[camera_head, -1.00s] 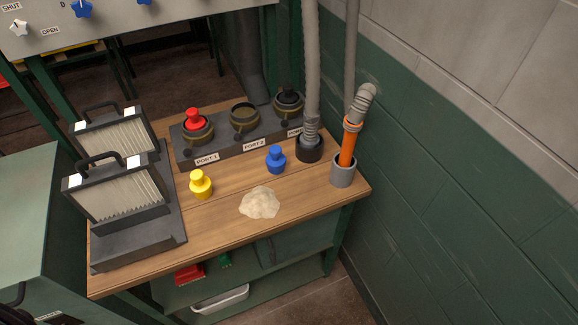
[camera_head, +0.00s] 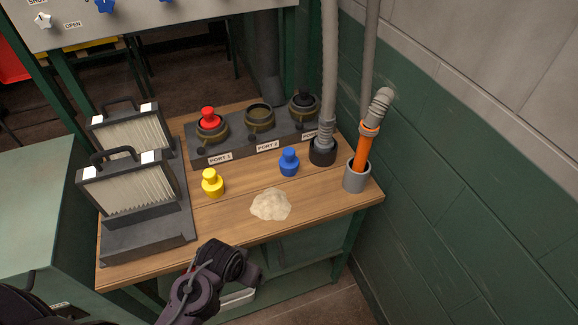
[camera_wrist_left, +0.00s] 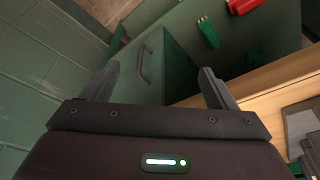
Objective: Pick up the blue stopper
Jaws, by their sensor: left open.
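The blue stopper (camera_head: 289,162) stands upright on the wooden bench top (camera_head: 235,218), in front of the port block and left of the dark hose socket. My left gripper (camera_wrist_left: 162,84) is open and empty in the left wrist view. In the head view my left gripper (camera_head: 243,266) is low at the front edge of the bench, nearer than the blue stopper and apart from it; its fingertips are hard to make out there. The blue stopper does not show in the left wrist view. My right gripper is not in view.
A yellow stopper (camera_head: 212,183) and a pale powder heap (camera_head: 271,204) are on the bench. The port block (camera_head: 238,155) has a red stopper (camera_head: 209,119) at Port 1. Framed filters (camera_head: 125,184) stand left. Grey hoses and an orange-banded wand (camera_head: 363,150) stand right.

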